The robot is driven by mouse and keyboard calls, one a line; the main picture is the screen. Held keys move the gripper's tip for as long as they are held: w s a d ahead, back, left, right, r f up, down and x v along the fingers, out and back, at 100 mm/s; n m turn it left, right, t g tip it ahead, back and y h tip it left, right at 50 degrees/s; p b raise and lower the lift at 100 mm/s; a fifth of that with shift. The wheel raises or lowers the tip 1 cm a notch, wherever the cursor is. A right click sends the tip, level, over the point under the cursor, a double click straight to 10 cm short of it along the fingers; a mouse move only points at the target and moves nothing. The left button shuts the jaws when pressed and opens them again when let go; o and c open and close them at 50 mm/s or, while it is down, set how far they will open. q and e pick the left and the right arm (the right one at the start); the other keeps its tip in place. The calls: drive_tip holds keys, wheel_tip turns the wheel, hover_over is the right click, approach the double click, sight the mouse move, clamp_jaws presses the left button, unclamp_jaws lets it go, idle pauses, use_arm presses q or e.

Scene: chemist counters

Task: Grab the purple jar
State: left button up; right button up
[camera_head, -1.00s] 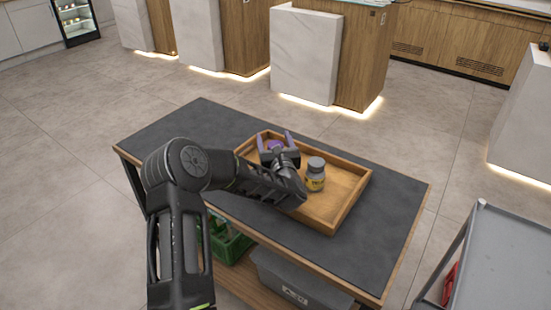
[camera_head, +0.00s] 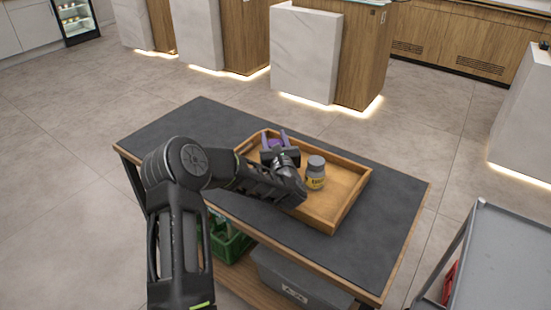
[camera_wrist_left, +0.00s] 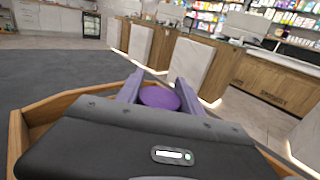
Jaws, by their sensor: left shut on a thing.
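The purple jar (camera_head: 275,144) is at the far left part of the wooden tray (camera_head: 345,205), mostly hidden behind my left gripper (camera_head: 276,141). In the left wrist view its round purple top (camera_wrist_left: 160,97) shows between the two fingers of my left gripper (camera_wrist_left: 158,90). The fingers are closed in on its sides. How high the jar is above the tray floor, if at all, I cannot tell. My right gripper is not in view.
A grey-capped bottle with a yellow label (camera_head: 315,173) stands in the tray, right beside my gripper. The dark table top (camera_head: 385,215) is clear around the tray. A green crate (camera_head: 230,243) and a grey bin (camera_head: 290,280) sit below. A grey cart (camera_head: 505,260) stands at the right.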

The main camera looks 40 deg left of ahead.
use_arm(q)
clamp_jaws()
idle(0.5)
wheel_tip(320, 180, up, 10)
idle(0.5)
idle(0.4)
